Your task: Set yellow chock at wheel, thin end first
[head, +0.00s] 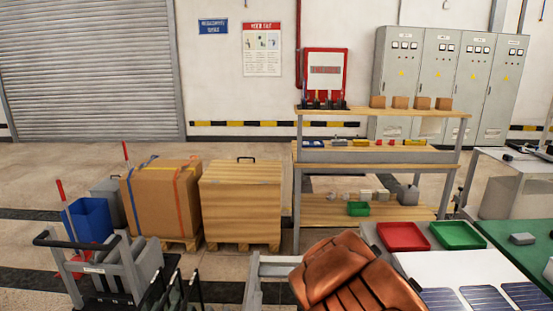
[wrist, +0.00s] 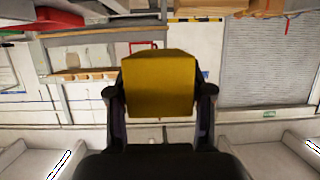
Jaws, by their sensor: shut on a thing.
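In the wrist view, my gripper (wrist: 159,92) is shut on the yellow chock (wrist: 158,75), with one dark finger at each side of it. The chock shows as a plain yellow block with a broad flat face. I cannot tell from this angle which end is thin. The gripper and held chock do not show in the head view. I see no wheel that I can make out as the one for the chock.
A grey cart (head: 118,262) stands at the lower left, near a strapped carton (head: 160,200) and a wooden crate (head: 240,205). A shelf bench (head: 375,156) holds small parts. Open floor (head: 60,165) lies before the shutter.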

